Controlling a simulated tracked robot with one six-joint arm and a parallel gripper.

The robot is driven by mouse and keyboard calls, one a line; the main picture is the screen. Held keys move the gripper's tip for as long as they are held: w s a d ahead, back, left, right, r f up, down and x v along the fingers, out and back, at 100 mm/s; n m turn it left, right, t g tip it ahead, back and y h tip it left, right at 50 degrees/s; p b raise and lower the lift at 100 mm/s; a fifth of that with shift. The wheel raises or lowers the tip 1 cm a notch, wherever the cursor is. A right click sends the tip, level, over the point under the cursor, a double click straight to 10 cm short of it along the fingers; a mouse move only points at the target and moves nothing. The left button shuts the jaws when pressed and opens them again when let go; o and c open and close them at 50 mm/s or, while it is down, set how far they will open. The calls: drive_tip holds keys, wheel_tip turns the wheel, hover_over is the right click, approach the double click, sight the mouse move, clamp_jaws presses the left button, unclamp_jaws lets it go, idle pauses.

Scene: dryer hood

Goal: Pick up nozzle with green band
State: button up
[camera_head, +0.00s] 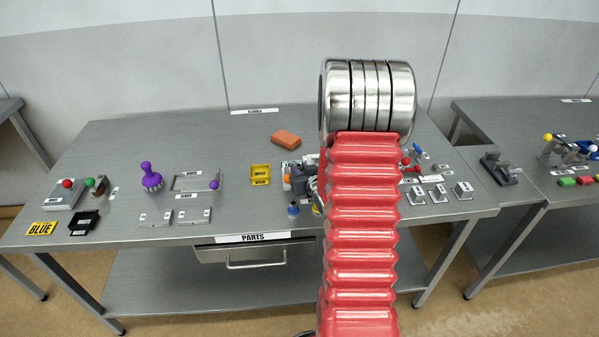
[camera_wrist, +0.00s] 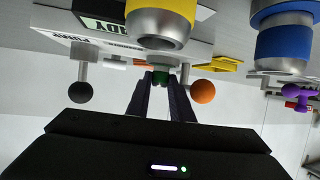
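The nozzle with the green band (camera_wrist: 160,76) shows in the wrist view at the tips of my gripper (camera_wrist: 161,80). Its green band appears between the two dark fingers, with a small metal part above it in the picture. I cannot tell whether the fingers touch it. Nearer the camera are a nozzle with a yellow band (camera_wrist: 158,28) and a nozzle with a blue band (camera_wrist: 286,42). The blue-banded nozzle also shows in the head view (camera_head: 293,209). There my red arm hides my gripper and the green-banded nozzle.
The grey table (camera_head: 225,215) holds a brick (camera_head: 286,139), a yellow tray (camera_head: 260,174) and a purple knobbed tool (camera_head: 151,177). An orange ball (camera_wrist: 203,91) and a black ball (camera_wrist: 81,92) flank the fingers. The table's back left is clear.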

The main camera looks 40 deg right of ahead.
clamp_jaws()
drive_tip(key=shift+r, duration=0.1)
wheel_tip(320, 180, up, 10)
idle(0.6)
idle(0.5)
drive_tip(key=w+a+n+y, duration=0.2)
drive_tip(key=w+a, duration=0.1)
drive_tip(key=a, duration=1.5)
drive_tip(key=w+a+f+n+t+y, duration=0.1)
drive_tip(key=w+a, duration=0.3)
drive_tip(key=a, duration=1.4)
drive_tip(key=shift+a+n+y, duration=0.25)
drive_tip(key=shift+n+y, duration=0.35)
drive_tip(key=shift+y, duration=0.3)
